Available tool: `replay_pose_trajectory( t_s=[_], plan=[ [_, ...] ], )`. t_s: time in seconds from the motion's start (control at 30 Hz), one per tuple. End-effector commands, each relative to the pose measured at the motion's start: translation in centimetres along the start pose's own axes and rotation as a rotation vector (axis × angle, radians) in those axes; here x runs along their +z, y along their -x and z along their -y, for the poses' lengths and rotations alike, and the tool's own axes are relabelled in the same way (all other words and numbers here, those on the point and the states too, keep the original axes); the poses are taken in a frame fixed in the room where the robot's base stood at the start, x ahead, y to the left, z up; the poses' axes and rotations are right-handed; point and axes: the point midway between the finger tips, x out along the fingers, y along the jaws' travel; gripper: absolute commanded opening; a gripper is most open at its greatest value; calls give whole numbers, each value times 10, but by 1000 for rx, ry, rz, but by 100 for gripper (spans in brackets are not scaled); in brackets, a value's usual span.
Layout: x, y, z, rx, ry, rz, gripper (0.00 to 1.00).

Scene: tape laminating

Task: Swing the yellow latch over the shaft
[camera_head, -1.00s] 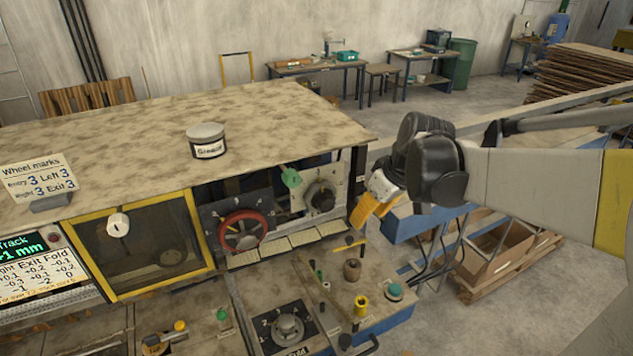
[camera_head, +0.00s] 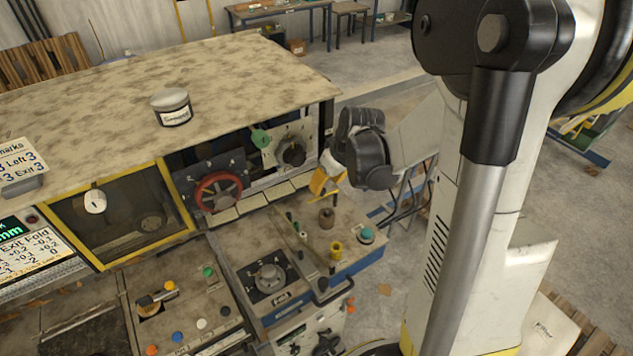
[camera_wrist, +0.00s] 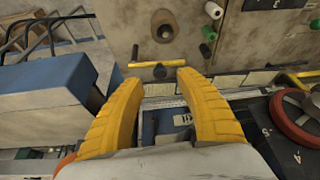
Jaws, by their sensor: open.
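The yellow latch (camera_wrist: 156,64) shows in the wrist view as a thin yellow bar with a dark round knob (camera_wrist: 160,72). It lies crosswise at the edge of the worn deck, just past my fingertips. My gripper (camera_wrist: 160,84) is open, its two yellow fingers spread on either side of the knob's line, with nothing between them. In the head view my gripper (camera_head: 320,183) hangs over the back edge of the deck and largely hides the latch. I cannot tell for sure which part is the shaft; a brown hollow round part (camera_wrist: 164,25) stands beyond the latch.
A red handwheel (camera_head: 219,192) and a grey dial plate (camera_head: 290,152) are left of my gripper. A grease can (camera_head: 171,107) stands on the cabinet top.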

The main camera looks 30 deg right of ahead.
Motion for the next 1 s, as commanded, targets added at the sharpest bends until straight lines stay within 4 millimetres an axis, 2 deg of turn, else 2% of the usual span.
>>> replay_pose_trajectory(
  t_s=[0.03,0.2,0.57,0.67,0.7,0.73,1.0],
  plan=[
    [0,-10,0,0,1,0,43],
    [0,-28,0,0,1,0,43],
    [0,-34,0,0,0,0,43],
    [0,-34,0,0,0,0,17],
    [0,-34,0,0,0,0,5],
    [0,-34,0,0,0,0,0],
    [0,-34,0,0,0,1,0]
  ],
)
